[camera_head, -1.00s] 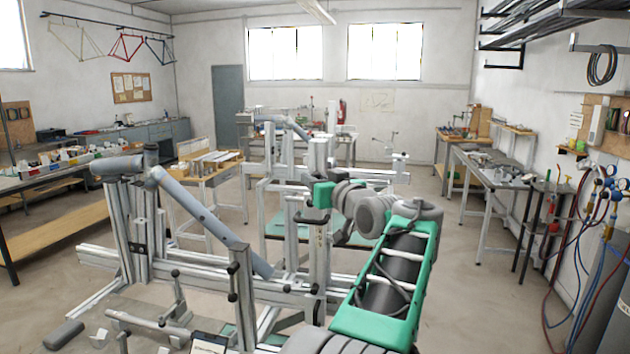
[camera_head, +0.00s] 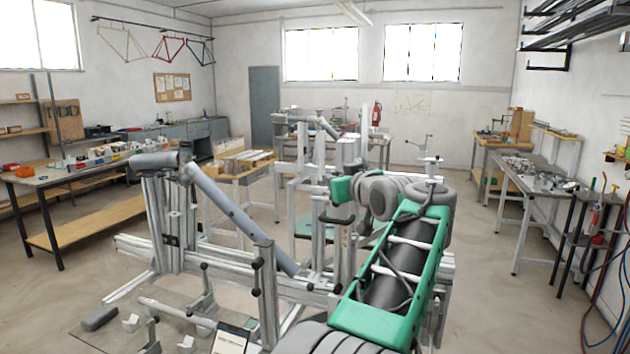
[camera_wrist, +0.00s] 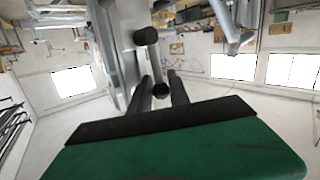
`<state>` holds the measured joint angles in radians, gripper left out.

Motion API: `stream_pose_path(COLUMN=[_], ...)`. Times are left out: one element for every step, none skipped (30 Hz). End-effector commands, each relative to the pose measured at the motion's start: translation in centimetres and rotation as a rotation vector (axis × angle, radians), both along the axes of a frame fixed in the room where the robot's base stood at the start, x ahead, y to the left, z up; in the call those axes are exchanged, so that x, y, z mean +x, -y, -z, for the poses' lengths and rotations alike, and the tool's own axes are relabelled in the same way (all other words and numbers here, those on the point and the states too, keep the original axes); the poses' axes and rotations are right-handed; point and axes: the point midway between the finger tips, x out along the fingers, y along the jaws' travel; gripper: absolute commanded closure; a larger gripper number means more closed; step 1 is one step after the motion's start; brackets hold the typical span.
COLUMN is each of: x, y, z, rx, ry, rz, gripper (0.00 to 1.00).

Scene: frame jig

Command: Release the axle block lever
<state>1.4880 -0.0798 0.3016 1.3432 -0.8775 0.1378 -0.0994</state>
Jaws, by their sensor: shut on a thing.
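The frame jig (camera_head: 210,262) stands in front of me, with silver uprights and a long grey tube slanting across it. In the head view my gripper (camera_head: 340,190), with a green body, is beside an upright at the jig's right part. A dark lever-like piece (camera_head: 338,218) is just below it. The lever's pivot and the axle block cannot be made out.
Further jig posts (camera_head: 265,290) with black knobs stand close to my arm. A second jig-like stand (camera_head: 310,150) is behind. Workbenches line the left (camera_head: 75,180) and right (camera_head: 520,185) sides. Open floor lies between the jig and the right bench.

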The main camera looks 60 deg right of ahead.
Motion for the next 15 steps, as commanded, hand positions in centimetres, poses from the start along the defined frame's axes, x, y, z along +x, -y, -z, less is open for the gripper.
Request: stream_pose_path(x=[-0.13, -0.20, -0.22, -0.22, -0.22, -0.21, -0.20, -0.18, -0.17, -0.15, -0.14, -0.12, -0.11, -0.10, -0.09], y=[0.06, 0.10, 0.11, 0.12, 0.12, 0.12, 0.11, 0.10, 0.09, 0.08, 0.08, 0.06, 0.06, 0.05, 0.05], z=[0.02, 0.02, 0.02, 0.02, 0.01, 0.01, 0.02, 0.01, 0.01, 0.00, 0.01, 0.01, 0.01, 0.01, 0.01], rx=[-0.001, -0.001, -0.001, -0.002, -0.002, -0.002, -0.002, -0.001, -0.001, -0.001, -0.001, -0.001, -0.001, -0.001, -0.001], ry=[-0.006, -0.006, -0.006, -0.006, -0.006, -0.006, -0.006, -0.006, -0.006, -0.006, -0.005, -0.004, -0.004, -0.004, -0.004], rz=[0.001, 0.002, 0.003, 0.003, 0.003, 0.003, 0.003, 0.002, 0.002, 0.002, 0.002, 0.002, 0.001, 0.001, 0.001], gripper=[1.00, 1.00, 1.00, 1.00, 1.00, 1.00, 1.00, 1.00, 0.75, 0.73, 0.70, 0.68, 0.68, 0.68, 0.68])
